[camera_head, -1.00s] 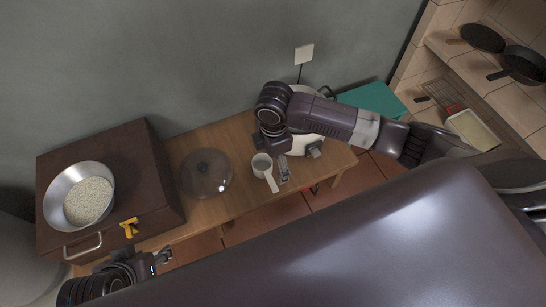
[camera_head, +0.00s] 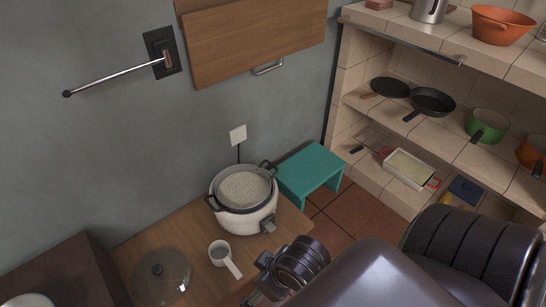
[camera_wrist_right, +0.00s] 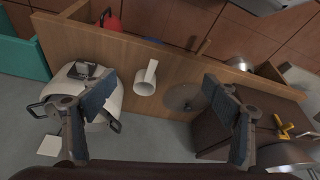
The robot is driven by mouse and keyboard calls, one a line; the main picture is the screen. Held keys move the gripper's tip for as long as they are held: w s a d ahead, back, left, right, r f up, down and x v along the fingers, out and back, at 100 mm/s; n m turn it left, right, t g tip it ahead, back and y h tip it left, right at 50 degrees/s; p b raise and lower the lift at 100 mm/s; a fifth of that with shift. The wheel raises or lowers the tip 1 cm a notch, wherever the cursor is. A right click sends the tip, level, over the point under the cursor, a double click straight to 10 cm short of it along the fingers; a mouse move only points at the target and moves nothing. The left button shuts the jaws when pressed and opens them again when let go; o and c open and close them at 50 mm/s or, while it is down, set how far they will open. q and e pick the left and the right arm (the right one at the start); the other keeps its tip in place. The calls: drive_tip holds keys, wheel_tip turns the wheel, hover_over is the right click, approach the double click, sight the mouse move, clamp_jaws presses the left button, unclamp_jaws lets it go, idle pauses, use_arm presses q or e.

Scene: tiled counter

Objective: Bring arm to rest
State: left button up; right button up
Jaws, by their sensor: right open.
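My right gripper (camera_head: 262,280) is at the bottom centre of the head view, in front of the wooden table's edge, partly cut off by my own body. In the right wrist view the right gripper (camera_wrist_right: 157,105) has its two fingers wide apart with nothing between them. A white cup with a handle (camera_head: 219,253) stands on the table, apart from the gripper; it also shows in the wrist view (camera_wrist_right: 145,85). A white cooker (camera_head: 232,222) filled with grey-white grain stands behind it. My left gripper is out of view.
A glass lid (camera_head: 162,278) lies on the wooden table (camera_head: 180,231), left of the cup. A brown box (camera_wrist_right: 216,133) is at its end. A teal stool (camera_head: 312,168) stands beyond the cooker. Tiled shelves with pans (camera_head: 432,102) are at the right.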

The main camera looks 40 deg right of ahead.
drive_tip(key=s+d, duration=0.1)
drive_tip(key=d+m, duration=0.1)
drive_tip(key=shift+s+d+r+h, duration=0.15)
drive_tip(key=shift+s+d+h, duration=0.15)
drive_tip(key=shift+s+h, duration=0.1)
